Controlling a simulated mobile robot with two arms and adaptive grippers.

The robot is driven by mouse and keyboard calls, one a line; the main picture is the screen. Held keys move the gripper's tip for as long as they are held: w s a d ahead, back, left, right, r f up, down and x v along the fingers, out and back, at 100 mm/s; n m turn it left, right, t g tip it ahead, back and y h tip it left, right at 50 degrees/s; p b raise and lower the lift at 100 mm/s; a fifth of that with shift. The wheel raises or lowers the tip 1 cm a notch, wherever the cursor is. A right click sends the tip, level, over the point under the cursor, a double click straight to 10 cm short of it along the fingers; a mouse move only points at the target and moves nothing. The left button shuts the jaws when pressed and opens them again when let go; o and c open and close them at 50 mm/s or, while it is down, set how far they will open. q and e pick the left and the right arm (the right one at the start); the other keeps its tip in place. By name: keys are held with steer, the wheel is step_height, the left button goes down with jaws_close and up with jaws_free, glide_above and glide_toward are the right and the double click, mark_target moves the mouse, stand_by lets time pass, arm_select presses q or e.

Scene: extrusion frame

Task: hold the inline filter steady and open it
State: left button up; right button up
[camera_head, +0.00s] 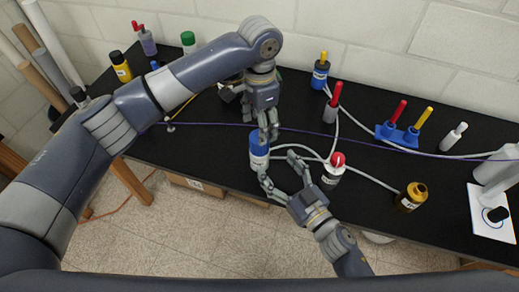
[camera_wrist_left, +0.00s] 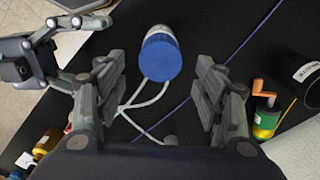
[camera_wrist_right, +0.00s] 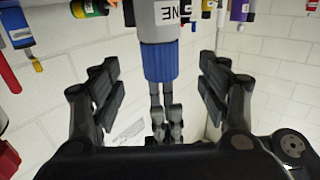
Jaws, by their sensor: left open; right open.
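The inline filter (camera_head: 259,155) has a white body and a blue cap. It stands at the front of the black bench with white tubing beside it. My left gripper (camera_head: 268,134) comes from above, close to the blue cap and partly covering it. In the left wrist view the cap (camera_wrist_left: 160,58) lies between the open fingers, toward the top. My right gripper (camera_head: 281,170) is open at the bench's front edge, beside the filter's lower body. In the right wrist view the filter (camera_wrist_right: 160,55) shows inverted between the open fingers; contact does not show.
A bottle with a red top (camera_head: 333,171) stands just right of my right gripper. An amber bottle (camera_head: 412,196) is farther right, and a red-topped holder (camera_head: 331,106) stands behind. A purple line (camera_head: 340,134) and white tubes cross the bench (camera_head: 205,160).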

mark_target(265, 151)
arm_select(q)
steer(key=shift+w+f, duration=0.1)
steer(key=shift+w, duration=0.05)
arm_select(e)
steer(key=x, duration=0.8)
steer(key=shift+w+a, duration=0.1)
steer(key=shift+w, duration=0.2)
arm_select(q)
steer(key=shift+s, duration=0.2)
arm_select(e)
steer(key=shift+w+a, duration=0.15)
steer(key=shift+a, duration=0.1)
arm_select(q)
steer(key=shift+w, duration=0.1)
arm_select(e)
steer(key=shift+w, duration=0.1)
jaws_close()
arm_select(q)
steer(key=shift+d, duration=0.1)
steer(key=shift+f, duration=3.95)
